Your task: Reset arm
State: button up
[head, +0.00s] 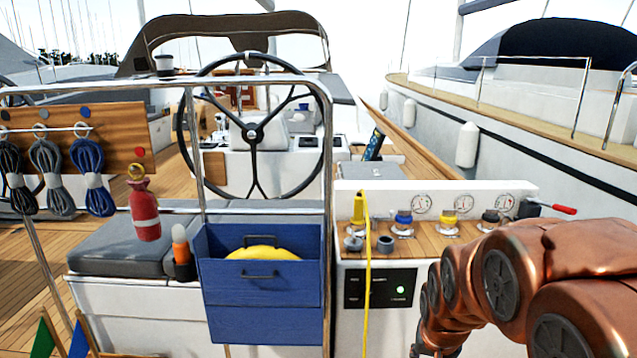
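My copper-coloured arm comes in at the lower right of the head view and folds downward in front of the white console (350,330). Its end (418,350) is a small dark part at the bottom edge of the picture. The fingers are cut off or hidden, so I cannot see what my gripper holds or how it stands.
The console's wooden top bears several coloured knobs (404,222), gauges and a red-handled lever (558,208). A yellow cable (367,290) hangs down its front. A blue drawer box (262,322) holds something yellow (262,254). A steering wheel (252,130) stands behind.

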jog(key=s+a+r+n+g+p, duration=0.1)
jog(key=s+r+g+p, duration=0.1)
jog(key=s, duration=0.7)
jog(key=s+a+r+n+g+p, duration=0.1)
jog(key=s+r, duration=0.3)
jog(key=s, duration=0.5)
jog(key=s+a+r+n+g+y+p, duration=0.1)
jog(key=s+r+g+p, duration=0.1)
jog(key=s, duration=0.7)
jog(key=shift+r+n+g+p, duration=0.3)
jog(key=shift+r+p, duration=0.45)
jog(key=shift+r, duration=0.15)
